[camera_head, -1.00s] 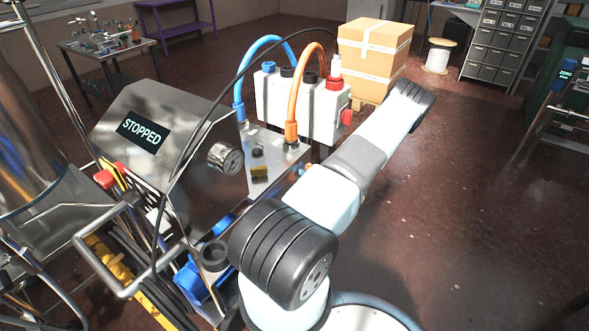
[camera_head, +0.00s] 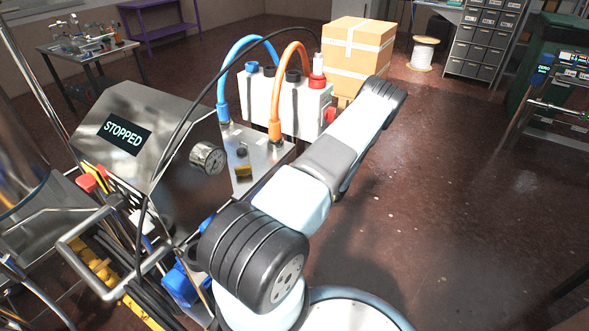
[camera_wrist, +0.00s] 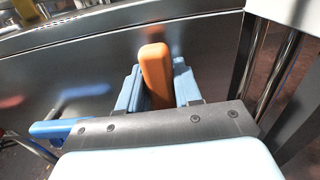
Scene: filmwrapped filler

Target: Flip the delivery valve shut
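An orange lever handle (camera_wrist: 157,72) stands up in the wrist view in front of a shiny metal panel. My gripper (camera_wrist: 158,88) has one light blue finger on each side of the handle. The fingers lie close along it; I cannot tell whether they press on it. The foot of the lever and any valve body are hidden. In the head view, my arm bends away to the far side of the steel machine (camera_head: 150,160), and the gripper and handle are hidden there. The machine's display (camera_head: 123,133) reads STOPPED.
A white box (camera_head: 283,105) with blue (camera_head: 230,65) and orange (camera_head: 277,90) hoses stands behind the machine. A taped carton (camera_head: 355,60) is beyond it. Black cables hang at the machine's near side. The floor (camera_head: 450,220) to the right is open.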

